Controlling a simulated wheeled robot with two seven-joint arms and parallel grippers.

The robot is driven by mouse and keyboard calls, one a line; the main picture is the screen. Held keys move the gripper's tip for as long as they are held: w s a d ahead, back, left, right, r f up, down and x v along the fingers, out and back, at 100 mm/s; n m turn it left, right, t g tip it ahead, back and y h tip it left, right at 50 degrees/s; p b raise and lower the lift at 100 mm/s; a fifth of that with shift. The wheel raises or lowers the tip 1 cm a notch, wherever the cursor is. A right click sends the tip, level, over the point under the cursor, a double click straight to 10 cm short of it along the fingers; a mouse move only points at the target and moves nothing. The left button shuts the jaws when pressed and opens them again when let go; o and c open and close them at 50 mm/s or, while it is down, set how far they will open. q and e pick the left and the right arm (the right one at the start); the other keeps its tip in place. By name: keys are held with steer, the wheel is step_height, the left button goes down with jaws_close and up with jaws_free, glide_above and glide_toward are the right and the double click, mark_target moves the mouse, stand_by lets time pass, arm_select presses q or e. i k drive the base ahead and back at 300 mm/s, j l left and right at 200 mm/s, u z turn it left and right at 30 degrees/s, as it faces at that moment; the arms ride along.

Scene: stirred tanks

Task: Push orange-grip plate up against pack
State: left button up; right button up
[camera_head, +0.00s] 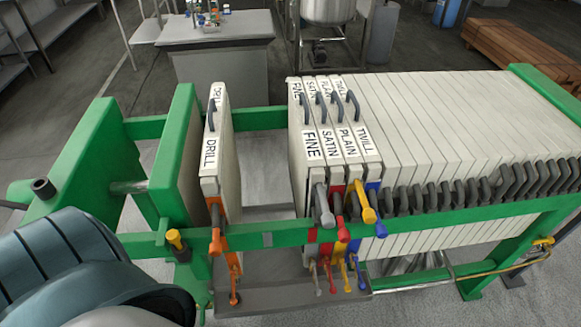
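The orange-grip plate (228,160), a white plate labelled DRILL, hangs upright on the green rails of a filter press. Its orange grip (216,228) is at the front and a dark handle is on top. The pack (440,120) of white plates stands to its right, across an open gap. The pack's nearest plate is labelled FINE (311,146) and has a grey grip. SATIN, PLAIN and TWILL follow, with red, yellow and blue grips. Neither gripper shows; only a dark teal link of my arm fills the lower left.
A green upright plate (176,150) stands close left of the orange-grip plate. The front green rail (268,236) runs below the grips. A grey tray (285,293) and small coloured valves sit under it. A table with small items stands behind.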

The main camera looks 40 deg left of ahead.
mark_target(224, 201)
steer(key=k+j, duration=0.1)
steer(key=j, duration=0.75)
steer(key=k+j, duration=0.15)
steer(key=j, duration=0.3)
steer(key=k+j+z, duration=0.1)
steer(key=j, duration=0.35)
steer(key=k+j, duration=0.1)
steer(key=j, duration=0.35)
steer(key=u, duration=0.35)
steer(key=l+u, duration=0.55)
steer(key=u, duration=0.25)
steer(key=l+u, duration=0.3)
steer(key=u, duration=0.15)
steer(key=k+l+u, duration=0.1)
steer(key=l, duration=0.25)
steer(key=k+l, duration=0.15)
steer(key=l, duration=0.2)
steer(key=k+l+u, duration=0.15)
steer(key=l, duration=0.2)
steer(key=k+l, duration=0.15)
steer(key=l, duration=0.2)
steer(key=k+l+u, duration=0.15)
steer(key=l, duration=0.2)
